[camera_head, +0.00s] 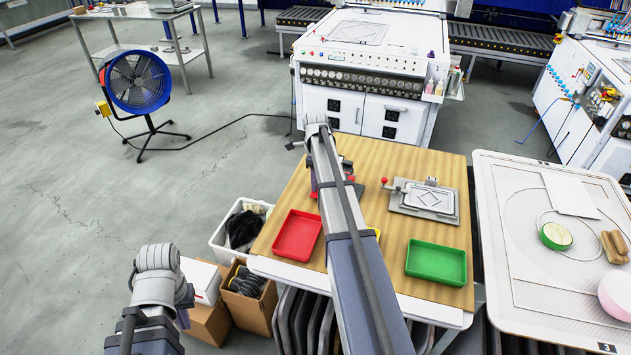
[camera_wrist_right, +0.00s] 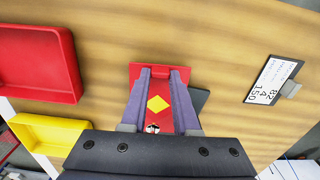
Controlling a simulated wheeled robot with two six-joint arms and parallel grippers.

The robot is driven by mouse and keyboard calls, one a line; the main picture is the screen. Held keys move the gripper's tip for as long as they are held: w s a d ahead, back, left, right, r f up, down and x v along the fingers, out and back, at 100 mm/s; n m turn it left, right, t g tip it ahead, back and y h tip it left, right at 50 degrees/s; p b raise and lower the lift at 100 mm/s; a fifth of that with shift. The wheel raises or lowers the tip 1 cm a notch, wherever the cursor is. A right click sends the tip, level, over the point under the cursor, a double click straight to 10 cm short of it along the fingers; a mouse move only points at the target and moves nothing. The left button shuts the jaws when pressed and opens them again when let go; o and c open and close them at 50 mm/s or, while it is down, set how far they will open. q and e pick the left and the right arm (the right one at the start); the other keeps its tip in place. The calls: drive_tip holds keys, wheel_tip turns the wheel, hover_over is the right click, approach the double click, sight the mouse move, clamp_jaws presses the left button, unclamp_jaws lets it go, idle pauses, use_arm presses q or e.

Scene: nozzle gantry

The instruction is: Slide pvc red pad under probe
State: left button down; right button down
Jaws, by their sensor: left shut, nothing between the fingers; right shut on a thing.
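The red pad (camera_wrist_right: 158,89), marked with a yellow diamond, is between the purple fingers of my right gripper (camera_wrist_right: 160,76) in the right wrist view. The gripper is shut on it, above the wooden table (camera_wrist_right: 225,50). In the head view my right arm hides the pad and most of this gripper; only a bit of purple finger (camera_head: 314,181) shows. My left gripper (camera_head: 184,317) is low at the left, off the table, shut and mostly hidden by its own wrist. I cannot make out the probe for certain. A grey metal fixture (camera_head: 446,213) with a diamond-marked plate stands right of my arm.
A red tray (camera_head: 297,235) and a green tray (camera_head: 436,262) lie near the table's front edge. A yellow tray (camera_wrist_right: 47,134) is partly hidden. A small display (camera_wrist_right: 271,79) sits on the wood. A white table (camera_head: 510,270) stands to the right, and boxes (camera_head: 245,309) at the left.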

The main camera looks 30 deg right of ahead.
drive_tip(key=shift+f, duration=0.15)
drive_tip(key=c, duration=0.6)
unclamp_jaws()
wheel_tip(320, 180, up, 7)
drive_tip(key=p, duration=0.7)
idle(0.3)
